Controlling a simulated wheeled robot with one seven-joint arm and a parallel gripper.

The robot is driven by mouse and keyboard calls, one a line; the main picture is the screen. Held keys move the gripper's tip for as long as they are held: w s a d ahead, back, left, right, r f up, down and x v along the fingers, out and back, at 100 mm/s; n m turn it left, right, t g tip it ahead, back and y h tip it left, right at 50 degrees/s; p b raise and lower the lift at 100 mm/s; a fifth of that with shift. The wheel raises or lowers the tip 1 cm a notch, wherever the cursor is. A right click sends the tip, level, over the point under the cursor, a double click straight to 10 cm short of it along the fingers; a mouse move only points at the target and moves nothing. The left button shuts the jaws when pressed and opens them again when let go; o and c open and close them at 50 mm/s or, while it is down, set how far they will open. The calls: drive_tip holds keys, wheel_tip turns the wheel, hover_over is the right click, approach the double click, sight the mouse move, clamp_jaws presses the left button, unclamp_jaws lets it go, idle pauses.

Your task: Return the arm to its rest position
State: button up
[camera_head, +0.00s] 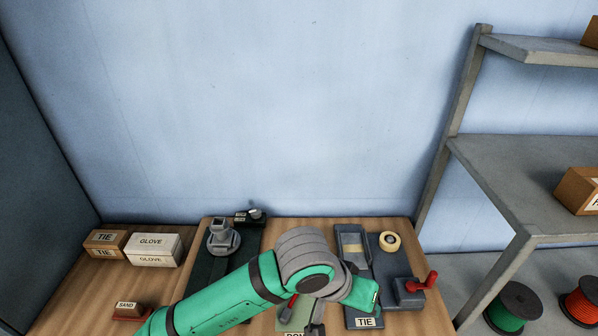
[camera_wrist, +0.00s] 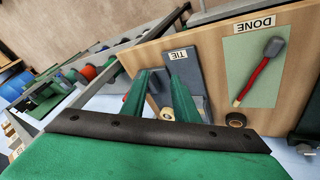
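My green arm reaches across the front of the wooden workbench in the head view, ending in a grey joint and a short green part over the bench. My gripper (camera_wrist: 158,92) shows in the wrist view as two green finger-like parts beyond a dark band. The fingertips cannot be made out in the head view.
A red-handled hammer (camera_wrist: 259,77) lies on the DONE mat (camera_wrist: 236,60). A grey shelf (camera_head: 520,170) stands right.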

drive_tip(key=w+d+r+n+t+h, duration=0.4)
drive_tip(key=w+d+r+t+h, duration=0.3)
drive_tip(key=d+r+t+h, duration=0.45)
drive_tip(key=s+a+f+n+t+y, duration=0.25)
drive_tip(key=a+f+n+y, duration=0.25)
drive_tip(key=a+f+y, duration=0.3)
drive_tip(key=s+a+f+n+t+y, duration=0.2)
drive_tip(key=s+a+f+n+y, duration=0.3)
drive_tip(key=f, duration=0.6)
drive_tip(key=s+a+f+m+g+y, duration=0.1)
drive_tip(key=s+a+f+m, duration=0.1)
drive_tip(key=s, duration=0.5)
drive_tip(key=s+a+f+m+y, duration=0.1)
drive_tip(key=s+a+f+m, duration=0.2)
drive_tip(key=s, duration=0.5)
drive_tip(key=s+a+f+m+g+y, duration=0.1)
drive_tip(key=s+a+f+m+y, duration=0.1)
drive_tip(key=s+a, duration=0.4)
wheel_tip(320, 180, down, 2)
drive_tip(key=shift+s+f+m+g, duration=0.1)
drive_tip(key=shift+s+m+g, duration=0.2)
drive_tip(key=shift+s+m, duration=0.5)
drive_tip(key=shift+s+a, duration=0.1)
drive_tip(key=shift+s, duration=0.05)
